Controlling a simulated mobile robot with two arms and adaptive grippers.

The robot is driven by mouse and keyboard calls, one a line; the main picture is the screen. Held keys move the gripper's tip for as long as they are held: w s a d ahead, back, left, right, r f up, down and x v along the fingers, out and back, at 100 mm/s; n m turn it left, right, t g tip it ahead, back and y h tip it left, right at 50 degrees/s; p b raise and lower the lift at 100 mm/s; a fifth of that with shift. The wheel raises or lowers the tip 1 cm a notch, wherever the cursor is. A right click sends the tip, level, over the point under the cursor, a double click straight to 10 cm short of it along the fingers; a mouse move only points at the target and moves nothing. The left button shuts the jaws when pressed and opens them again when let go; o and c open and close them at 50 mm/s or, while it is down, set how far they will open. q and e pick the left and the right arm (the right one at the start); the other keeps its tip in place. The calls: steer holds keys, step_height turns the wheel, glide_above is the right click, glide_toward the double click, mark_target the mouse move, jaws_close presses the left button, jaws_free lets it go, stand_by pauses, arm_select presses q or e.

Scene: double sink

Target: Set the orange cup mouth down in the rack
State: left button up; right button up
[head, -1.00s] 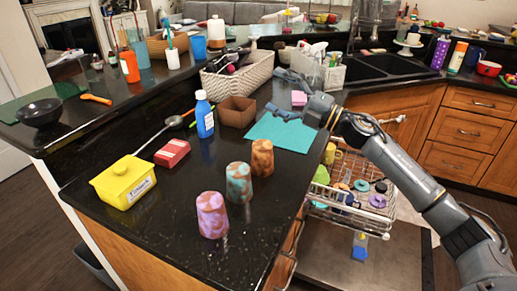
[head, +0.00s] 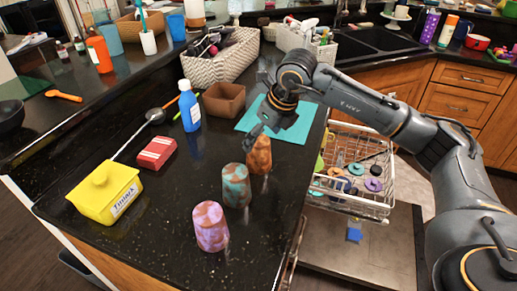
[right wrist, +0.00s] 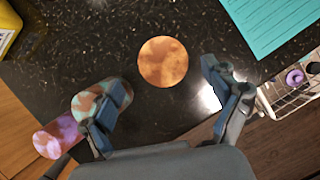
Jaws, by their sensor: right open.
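The orange cup (head: 260,157) stands on the black counter, at the far end of a row of three cups. The right wrist view shows its round, closed orange top (right wrist: 163,62), so it seems to stand mouth down. My right gripper (head: 258,132) is open and empty, just above and behind the cup, partly covering it. In the right wrist view, its fingers (right wrist: 167,92) are spread, with the cup between and just beyond the tips. The wire rack (head: 362,207) is pulled out below the counter's right edge and holds several small coloured items. My left gripper is not in view.
A teal-brown cup (head: 236,186) and a purple cup (head: 210,227) stand close by in the row. A teal mat (head: 295,128), brown box (head: 224,99), blue bottle (head: 189,107), red box (head: 157,153) and yellow tub (head: 105,193) are also on the counter.

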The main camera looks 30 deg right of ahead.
mark_target(259, 142)
steer(key=shift+x, duration=1.25)
steer(key=shift+w+f+p, duration=0.3)
steer(key=shift+f+p, duration=0.05)
steer(key=shift+f, duration=0.05)
steer(key=x, duration=0.1)
steer(key=p+x, duration=0.1)
steer(key=x, duration=0.1)
steer(key=shift+w+d+f, duration=0.15)
steer(key=shift+w+f, duration=0.3)
steer(key=shift+f, duration=0.25)
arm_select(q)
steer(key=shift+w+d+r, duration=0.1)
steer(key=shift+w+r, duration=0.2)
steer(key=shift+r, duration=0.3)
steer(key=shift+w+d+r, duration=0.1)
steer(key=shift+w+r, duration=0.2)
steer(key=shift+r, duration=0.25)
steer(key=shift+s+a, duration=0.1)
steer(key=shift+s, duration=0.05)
arm_select(e)
steer(key=c, duration=1.2)
